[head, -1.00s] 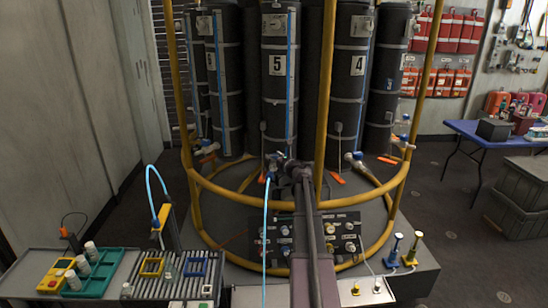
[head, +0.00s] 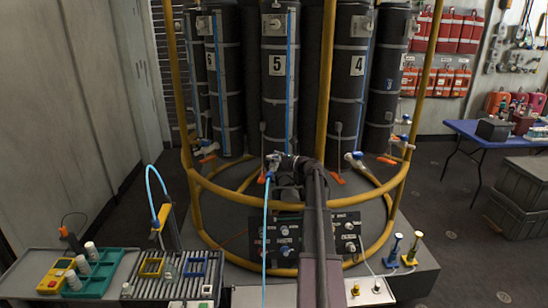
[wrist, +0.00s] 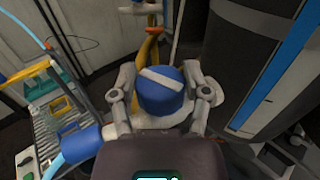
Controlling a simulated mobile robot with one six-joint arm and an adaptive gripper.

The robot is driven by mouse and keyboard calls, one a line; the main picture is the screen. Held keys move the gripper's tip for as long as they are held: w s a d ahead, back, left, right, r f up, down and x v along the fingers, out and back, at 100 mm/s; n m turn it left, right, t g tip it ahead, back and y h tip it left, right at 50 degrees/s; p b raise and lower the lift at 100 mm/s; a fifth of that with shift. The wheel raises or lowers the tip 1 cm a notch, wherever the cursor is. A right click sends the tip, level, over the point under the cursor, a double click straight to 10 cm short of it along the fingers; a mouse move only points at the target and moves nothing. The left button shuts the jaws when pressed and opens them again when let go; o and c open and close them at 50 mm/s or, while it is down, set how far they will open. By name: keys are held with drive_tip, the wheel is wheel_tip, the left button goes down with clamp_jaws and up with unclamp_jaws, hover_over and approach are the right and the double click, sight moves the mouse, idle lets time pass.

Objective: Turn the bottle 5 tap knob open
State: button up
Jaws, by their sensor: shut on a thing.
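Bottle 5 (head: 278,100) is a tall black cylinder with a white number label, standing in the rosette. Its tap is at its foot. In the wrist view the tap's round blue knob (wrist: 160,90) with a white stripe sits between my fingers. My gripper (wrist: 163,92) is shut on the knob, one finger on each side. The pale tap body (wrist: 150,123) lies beneath the knob, with a blue hose fitting (wrist: 80,146) to the left.
A yellow ring rail (head: 215,190) and yellow uprights surround the bottles. Bottle 4 (head: 357,95) stands to the right. A control panel (head: 340,232) is below, partly behind my arm. A bench with a grey rack (head: 175,275) stands front left.

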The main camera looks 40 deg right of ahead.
drive_tip(key=shift+w, duration=0.1)
drive_tip(key=o, duration=1.2)
drive_tip(key=shift+c, duration=0.2)
drive_tip(key=v, duration=1.2)
